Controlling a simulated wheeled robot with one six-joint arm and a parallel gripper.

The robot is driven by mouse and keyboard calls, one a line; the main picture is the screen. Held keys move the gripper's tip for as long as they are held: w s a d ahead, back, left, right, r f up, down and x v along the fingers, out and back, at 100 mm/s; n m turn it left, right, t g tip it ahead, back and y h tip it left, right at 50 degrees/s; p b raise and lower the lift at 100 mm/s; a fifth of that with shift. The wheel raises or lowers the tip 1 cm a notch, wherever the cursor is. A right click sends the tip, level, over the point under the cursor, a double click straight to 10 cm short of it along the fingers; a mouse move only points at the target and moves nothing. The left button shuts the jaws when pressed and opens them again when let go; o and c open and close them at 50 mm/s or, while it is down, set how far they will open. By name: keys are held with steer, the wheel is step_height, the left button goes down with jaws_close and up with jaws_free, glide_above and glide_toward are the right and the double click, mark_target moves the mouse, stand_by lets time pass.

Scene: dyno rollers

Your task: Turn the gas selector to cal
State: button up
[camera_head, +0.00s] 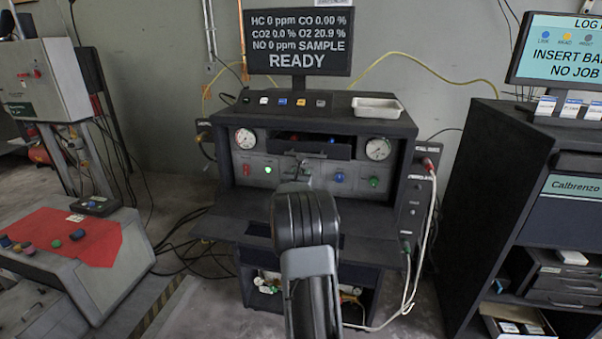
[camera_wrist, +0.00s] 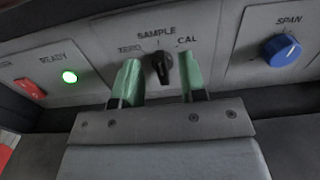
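The gas selector is a small black knob (camera_wrist: 162,70) on the grey panel in the wrist view, with ZERO, SAMPLE and CAL marked around it. It stands roughly upright toward the SAMPLE mark. My gripper (camera_wrist: 161,78) is open, with one green finger on each side of the knob. A gap shows between the knob and each finger, wider on the left. In the head view my gripper (camera_head: 298,168) is at the panel, and my arm hides much of the selector. The monitor (camera_head: 297,42) reads SAMPLE and READY.
A blue SPAN knob (camera_wrist: 281,50) is to the right of the selector. A lit green READY lamp (camera_wrist: 69,77) and a red switch (camera_wrist: 30,88) are to the left. A drawer (camera_head: 308,147) sits above the panel, and a white tray (camera_head: 377,107) lies on top of the bench.

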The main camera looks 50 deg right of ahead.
steer(key=shift+w+d, duration=0.4)
steer(key=shift+d, duration=0.2)
steer(key=shift+c, duration=0.4)
jaws_close()
